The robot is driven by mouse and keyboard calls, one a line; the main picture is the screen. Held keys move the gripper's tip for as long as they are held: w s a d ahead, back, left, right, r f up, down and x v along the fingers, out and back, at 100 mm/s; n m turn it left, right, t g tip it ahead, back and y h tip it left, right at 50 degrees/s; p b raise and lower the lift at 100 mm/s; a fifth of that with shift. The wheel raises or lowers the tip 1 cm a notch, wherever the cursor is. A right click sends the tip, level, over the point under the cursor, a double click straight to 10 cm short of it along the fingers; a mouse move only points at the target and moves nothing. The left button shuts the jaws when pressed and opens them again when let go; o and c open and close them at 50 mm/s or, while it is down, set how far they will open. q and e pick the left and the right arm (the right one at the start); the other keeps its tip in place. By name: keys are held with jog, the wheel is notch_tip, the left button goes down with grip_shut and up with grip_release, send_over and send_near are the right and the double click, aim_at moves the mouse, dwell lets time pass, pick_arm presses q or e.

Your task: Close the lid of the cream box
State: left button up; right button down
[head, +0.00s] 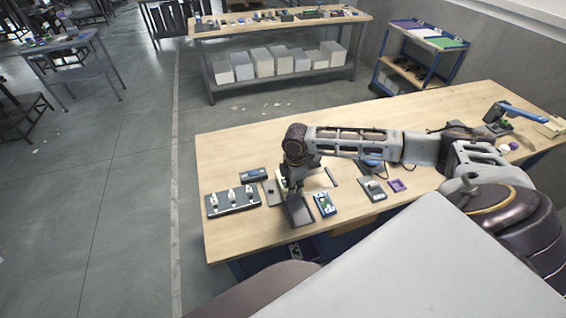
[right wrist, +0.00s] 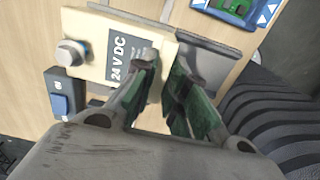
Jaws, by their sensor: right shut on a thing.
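The cream box (right wrist: 96,48) shows in the right wrist view as a cream panel with a "24 V DC" label and a round grey knob. In the head view only a small part of the cream box (head: 283,181) shows behind my right gripper. My right gripper (head: 293,192) points down at it. In the right wrist view my right gripper (right wrist: 164,75) is shut on the panel's right edge; I cannot tell whether this edge is the lid, as the fingers cover it. A dark grey plate (head: 299,212) adjoins on the near side. My left gripper is not in view.
A dark tray with several white parts (head: 232,201) lies to the left. A blue-edged green board (head: 325,205), a grey device (head: 372,188) and a purple piece (head: 398,186) lie to the right. The table's left end (head: 225,150) is clear.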

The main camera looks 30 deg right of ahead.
jog(key=c, duration=1.5)
grip_release()
jog(key=shift+r, duration=0.15)
jog(key=shift+r, duration=2.85)
jog(key=shift+s+f, duration=0.1)
